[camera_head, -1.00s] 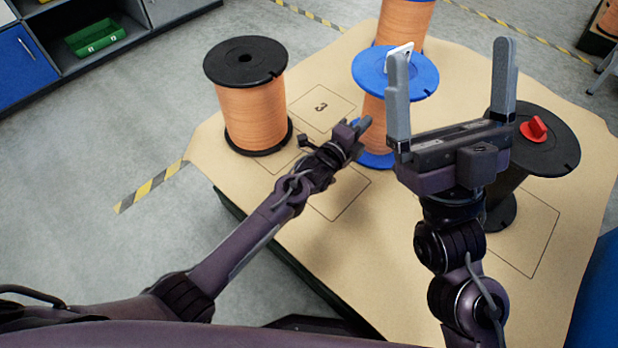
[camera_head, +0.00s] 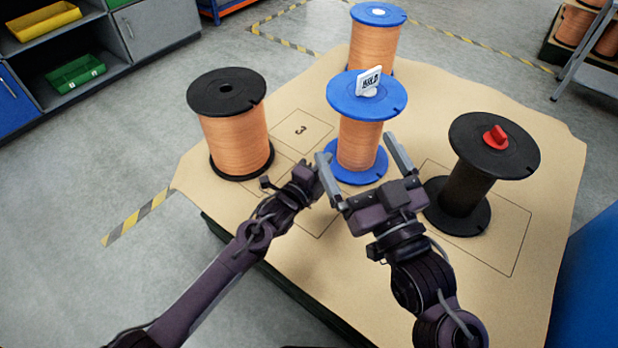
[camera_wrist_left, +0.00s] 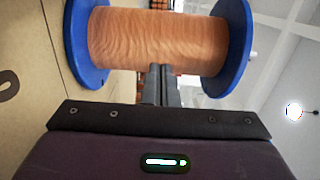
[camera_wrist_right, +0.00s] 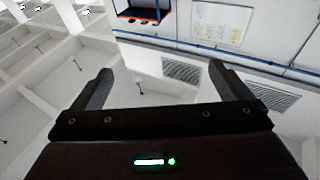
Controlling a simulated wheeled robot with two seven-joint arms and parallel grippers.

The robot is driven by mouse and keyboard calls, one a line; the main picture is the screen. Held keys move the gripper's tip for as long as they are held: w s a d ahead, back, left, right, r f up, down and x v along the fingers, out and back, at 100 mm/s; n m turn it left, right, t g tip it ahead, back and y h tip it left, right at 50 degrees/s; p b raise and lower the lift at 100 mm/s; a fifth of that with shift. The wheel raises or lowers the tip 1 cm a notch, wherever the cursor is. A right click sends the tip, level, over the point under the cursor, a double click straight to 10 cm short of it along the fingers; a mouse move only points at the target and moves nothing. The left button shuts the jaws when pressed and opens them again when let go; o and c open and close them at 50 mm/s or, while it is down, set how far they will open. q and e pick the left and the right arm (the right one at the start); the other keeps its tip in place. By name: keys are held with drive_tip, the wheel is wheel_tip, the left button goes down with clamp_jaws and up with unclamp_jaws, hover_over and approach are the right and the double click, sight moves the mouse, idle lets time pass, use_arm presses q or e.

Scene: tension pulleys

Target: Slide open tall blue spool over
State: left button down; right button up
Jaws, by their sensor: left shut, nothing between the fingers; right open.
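The front blue spool (camera_head: 367,98) has blue flanges, copper wire and a white tag, seemingly reading HOLD, on top. A second blue spool (camera_head: 375,45) with copper wire and a white hub, without a tag, stands upright behind it. My left gripper (camera_head: 318,172) is shut and empty, low at the front spool's left side. In the left wrist view its closed fingers (camera_wrist_left: 161,84) point at the copper winding (camera_wrist_left: 160,42) between two blue flanges; contact is unclear. My right gripper (camera_head: 356,148) is open and empty, fingers pointing up, in front of the spool; its right wrist view shows wall and ceiling.
A black spool with copper wire (camera_head: 233,135) stands at the left. A dark spool with a red knob (camera_head: 465,185) stands at the right. The tan table top (camera_head: 300,85) has outlined squares, one marked 3 (camera_head: 300,130). Clear surface lies at the back left.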

use_arm(q)
drive_tip(key=p+v, duration=0.1)
drive_tip(key=v, duration=0.5)
drive_tip(key=shift+s+p, duration=0.3)
drive_tip(key=shift+p, duration=0.05)
use_arm(e)
drive_tip(key=s+f+g+h, duration=0.2)
drive_tip(key=f+g, duration=0.5)
drive_tip(key=f, duration=0.7)
drive_tip(key=shift+s+f+h, duration=0.15)
drive_tip(key=shift+s+h, duration=0.15)
drive_tip(key=shift+s, duration=0.2)
